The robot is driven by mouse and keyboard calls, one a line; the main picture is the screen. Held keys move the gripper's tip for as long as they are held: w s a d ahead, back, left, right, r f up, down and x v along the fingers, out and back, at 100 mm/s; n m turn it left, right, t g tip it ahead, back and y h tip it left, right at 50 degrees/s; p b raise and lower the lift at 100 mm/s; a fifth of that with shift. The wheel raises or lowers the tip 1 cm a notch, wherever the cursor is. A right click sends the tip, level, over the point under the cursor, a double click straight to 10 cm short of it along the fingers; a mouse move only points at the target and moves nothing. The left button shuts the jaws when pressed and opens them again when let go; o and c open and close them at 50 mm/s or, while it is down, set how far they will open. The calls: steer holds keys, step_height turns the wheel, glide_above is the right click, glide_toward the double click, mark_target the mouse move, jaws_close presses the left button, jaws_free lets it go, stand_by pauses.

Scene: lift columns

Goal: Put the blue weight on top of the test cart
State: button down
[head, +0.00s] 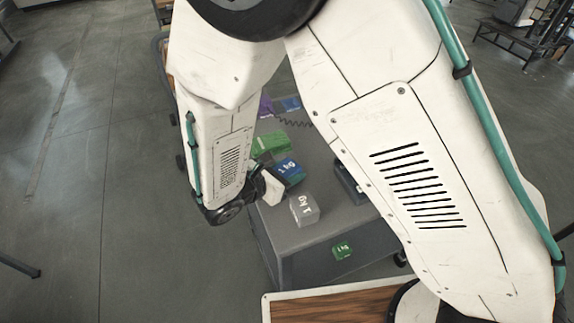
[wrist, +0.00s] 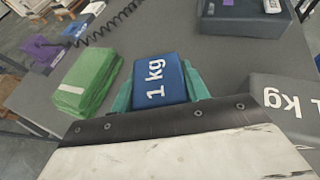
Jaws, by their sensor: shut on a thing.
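The blue weight (wrist: 158,80), marked 1 kg, sits between the two teal fingers of my gripper (wrist: 158,88), which is shut on it. In the head view the blue weight (head: 289,172) shows beside my wrist, over the grey top of a cart (head: 345,222). I cannot tell whether the weight touches that top or hangs just above it. I cannot tell from the frames whether this grey cart is the test cart. My arm hides part of its top and right side.
A grey 1 kg weight (head: 304,209) stands close by, to the right of my gripper in the wrist view (wrist: 285,103). A green block (wrist: 86,80) lies to the left. A dark device (wrist: 246,17) and a coiled cord (wrist: 97,33) are farther back.

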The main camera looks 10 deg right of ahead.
steer(key=shift+f, duration=0.1)
steer(key=c, duration=0.7)
jaws_free()
steer(key=shift+s+a+r, duration=0.2)
steer(key=shift+a+r, duration=0.1)
steer(key=v, duration=1.1)
steer(key=shift+a+r, duration=0.1)
